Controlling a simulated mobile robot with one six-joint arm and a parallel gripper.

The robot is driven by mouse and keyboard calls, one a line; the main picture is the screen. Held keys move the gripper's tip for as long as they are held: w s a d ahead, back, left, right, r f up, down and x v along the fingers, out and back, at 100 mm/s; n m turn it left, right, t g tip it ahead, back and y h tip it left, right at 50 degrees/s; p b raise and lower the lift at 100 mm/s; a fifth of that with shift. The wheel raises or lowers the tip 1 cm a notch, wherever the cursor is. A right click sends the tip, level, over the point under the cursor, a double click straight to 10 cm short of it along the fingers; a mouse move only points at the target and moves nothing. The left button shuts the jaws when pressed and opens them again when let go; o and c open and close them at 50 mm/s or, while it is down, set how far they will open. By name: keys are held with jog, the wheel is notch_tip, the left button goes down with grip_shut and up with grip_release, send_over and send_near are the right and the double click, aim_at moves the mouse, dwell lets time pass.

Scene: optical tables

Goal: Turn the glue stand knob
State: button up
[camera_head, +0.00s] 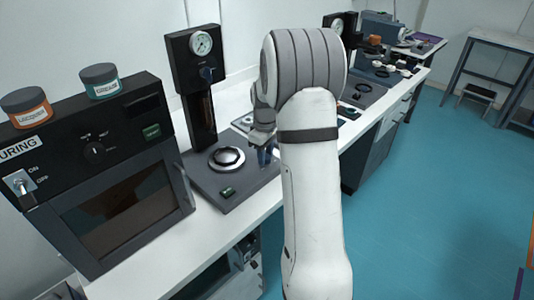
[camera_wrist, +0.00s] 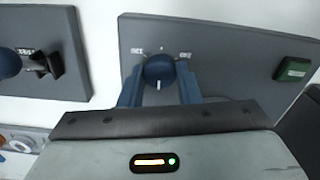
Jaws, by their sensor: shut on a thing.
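In the wrist view a round dark blue knob (camera_wrist: 158,70) with a white pointer line sits on a grey panel (camera_wrist: 225,50). Small white labels are on either side of it, and the line points down toward my gripper. My gripper (camera_wrist: 160,82) has its blue fingers on either side of the knob and is shut on it. In the head view the glue stand (camera_head: 203,115) is a black column with a dial gauge and a dark base. My gripper (camera_head: 265,155) is low at the right edge of that base, largely behind my arm; the gripped knob is hidden there.
A green button (camera_wrist: 293,69) is on the panel's right. Another panel (camera_wrist: 45,20) with a blue knob is at left. In the head view a curing oven (camera_head: 120,200) with two jars on top stands left of the stand. Blue floor (camera_head: 430,200) is clear at right.

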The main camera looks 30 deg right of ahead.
jog(key=shift+w+r, duration=0.2)
jog(key=shift+w, duration=0.05)
dwell(0.3)
jog(key=o, duration=1)
jog(key=shift+s+f, duration=0.1)
jog(key=shift+f, duration=0.05)
jog(key=shift+c, duration=0.2)
notch_tip(320, 180, up, 8)
jog(key=shift+f, duration=0.25)
jog(key=shift+r, duration=0.15)
jog(key=shift+a, duration=0.1)
